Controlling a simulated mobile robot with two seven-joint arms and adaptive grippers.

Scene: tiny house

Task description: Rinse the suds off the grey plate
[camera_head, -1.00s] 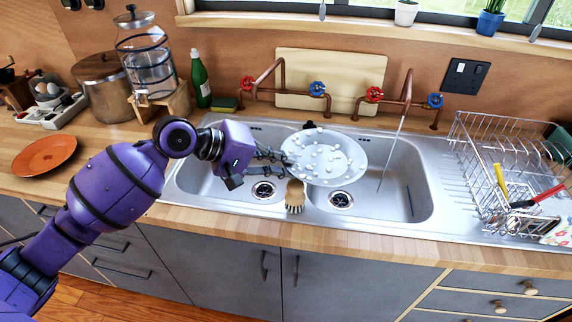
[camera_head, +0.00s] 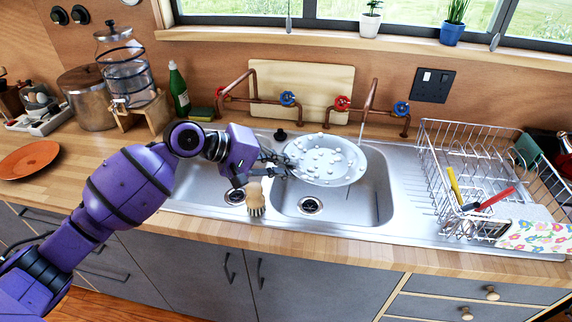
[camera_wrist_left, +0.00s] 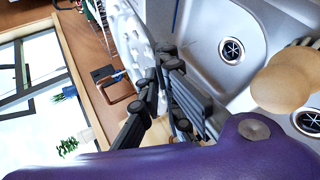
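The grey plate (camera_head: 345,177) is dotted with white suds and is held above the right basin (camera_head: 376,205). My left gripper (camera_head: 283,163) is shut on its left rim. In the left wrist view my gripper's dark fingers (camera_wrist_left: 162,88) grip the edge of the suds-covered plate (camera_wrist_left: 130,35). The right tap (camera_head: 372,98) has a copper spout behind the plate. A thin pale stream (camera_head: 362,128) runs down from it toward the plate's back right edge. I cannot tell whether it lands on the plate. My right gripper is not in view.
A wooden brush (camera_head: 255,197) stands on the divider by the left basin (camera_head: 190,185). A wire dish rack (camera_head: 440,165) stands at the right. A green bottle (camera_head: 179,90) and a glass dispenser (camera_head: 125,70) stand at the back left. An orange plate (camera_head: 28,159) lies far left.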

